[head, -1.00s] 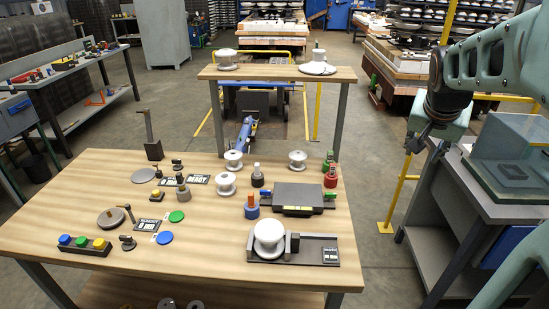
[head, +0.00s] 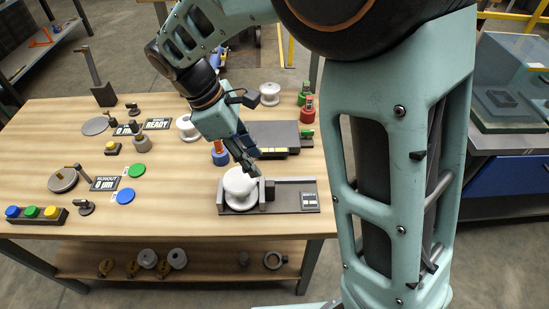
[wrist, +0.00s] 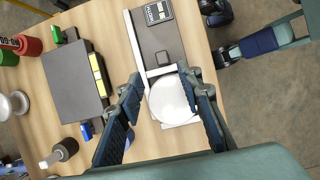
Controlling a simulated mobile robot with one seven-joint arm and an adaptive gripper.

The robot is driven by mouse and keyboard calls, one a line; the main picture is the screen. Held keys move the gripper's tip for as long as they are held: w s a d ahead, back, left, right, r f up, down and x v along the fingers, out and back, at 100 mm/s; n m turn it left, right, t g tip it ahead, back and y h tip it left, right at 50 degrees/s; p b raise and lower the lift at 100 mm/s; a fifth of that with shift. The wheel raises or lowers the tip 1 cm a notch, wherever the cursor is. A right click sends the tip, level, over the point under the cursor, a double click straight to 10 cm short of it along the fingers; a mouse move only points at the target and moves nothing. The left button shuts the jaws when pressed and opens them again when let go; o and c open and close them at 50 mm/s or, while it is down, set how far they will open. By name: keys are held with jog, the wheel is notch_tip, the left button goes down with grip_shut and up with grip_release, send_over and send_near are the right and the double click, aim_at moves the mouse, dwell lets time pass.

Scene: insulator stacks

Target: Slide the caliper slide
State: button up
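The caliper (head: 296,207) is a dark grey base with a small display at its right end, near the front right of the table. A white insulator (head: 238,185) sits at its left end. The slide appears as a dark block (head: 268,190) just right of the insulator. My gripper (head: 250,170) is above the insulator and slide, pointing down. In the wrist view my gripper (wrist: 162,76) is open and empty, its fingers apart on either side of the insulator (wrist: 170,100). The caliper base (wrist: 158,42) extends beyond the fingertips. Contact with the slide cannot be told.
A dark grey box (head: 272,135) with yellow tabs lies behind the caliper. A blue disc (head: 125,196) and a button box (head: 35,214) are at left. Bare wood lies between the disc and caliper.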

aim_at(269, 183)
jog(key=shift+s+f, duration=0.15)
jog(key=shift+f, duration=0.1)
jog(key=b+x, duration=0.1)
jog(key=x, duration=0.9)
jog(key=shift+d+f, duration=0.1)
grip_shut()
